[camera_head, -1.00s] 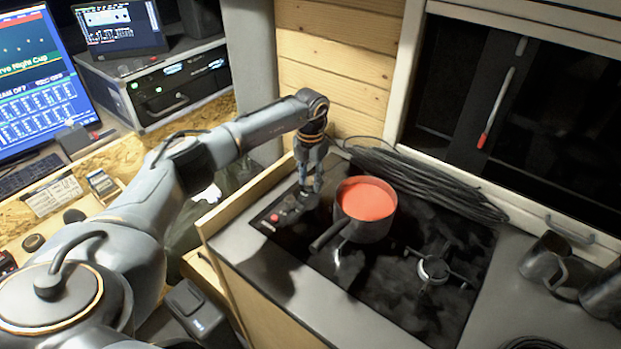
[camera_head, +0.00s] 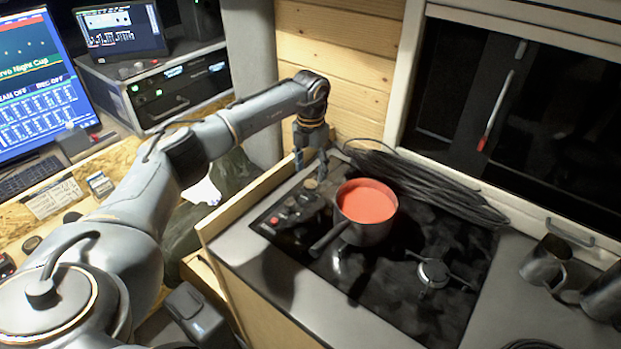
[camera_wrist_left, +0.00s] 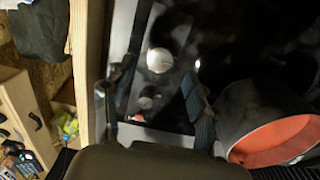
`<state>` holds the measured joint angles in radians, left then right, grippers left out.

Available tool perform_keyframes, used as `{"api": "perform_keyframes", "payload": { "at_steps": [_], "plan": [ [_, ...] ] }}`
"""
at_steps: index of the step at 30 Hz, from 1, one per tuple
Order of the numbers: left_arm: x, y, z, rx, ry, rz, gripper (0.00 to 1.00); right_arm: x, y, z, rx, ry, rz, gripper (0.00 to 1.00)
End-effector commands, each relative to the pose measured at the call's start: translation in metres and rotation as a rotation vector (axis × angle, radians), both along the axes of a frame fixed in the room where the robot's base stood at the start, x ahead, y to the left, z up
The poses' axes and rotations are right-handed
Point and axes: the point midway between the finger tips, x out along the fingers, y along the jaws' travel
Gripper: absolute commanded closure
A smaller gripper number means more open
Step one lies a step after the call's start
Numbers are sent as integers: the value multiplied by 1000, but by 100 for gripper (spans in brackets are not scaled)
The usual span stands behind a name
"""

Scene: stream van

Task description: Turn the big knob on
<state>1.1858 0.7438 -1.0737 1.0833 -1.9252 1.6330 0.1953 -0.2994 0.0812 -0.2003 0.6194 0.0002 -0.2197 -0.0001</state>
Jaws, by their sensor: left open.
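The hob's control strip runs along its left side. A large round knob (camera_head: 310,184) sits at the far end of the strip and shows as a pale disc in the left wrist view (camera_wrist_left: 159,60). A smaller knob (camera_wrist_left: 146,102) and a red button (camera_head: 274,219) lie nearer the front. My left gripper (camera_head: 311,168) is open and empty above the far end of the strip, pointing down. In the wrist view its two fingers stand apart on either side of the knobs, with no contact visible. My right gripper is out of view.
A pot with red contents (camera_head: 366,205) stands close to the right of the knobs, its handle toward the front. A black cable coil (camera_head: 430,183) lies behind it. A wooden edge (camera_head: 248,203) borders the left. Metal mugs (camera_head: 547,262) stand at right.

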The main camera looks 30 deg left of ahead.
Motion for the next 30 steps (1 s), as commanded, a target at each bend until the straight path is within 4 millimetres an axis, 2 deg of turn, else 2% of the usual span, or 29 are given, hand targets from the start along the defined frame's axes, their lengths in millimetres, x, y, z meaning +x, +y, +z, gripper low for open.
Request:
{"api": "perform_keyframes", "payload": {
  "at_steps": [1, 6, 12, 30],
  "plan": [
    [1, 0, 13, 1, -5, 0, 42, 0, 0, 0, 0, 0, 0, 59],
    [1, 1, 46, 1, -3, 1, 42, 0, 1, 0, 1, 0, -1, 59],
    [0, 1, 68, 1, -2, 1, 42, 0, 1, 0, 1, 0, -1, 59],
    [0, 1, 72, 1, 0, 1, 42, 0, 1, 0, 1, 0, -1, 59]
  ]
}}
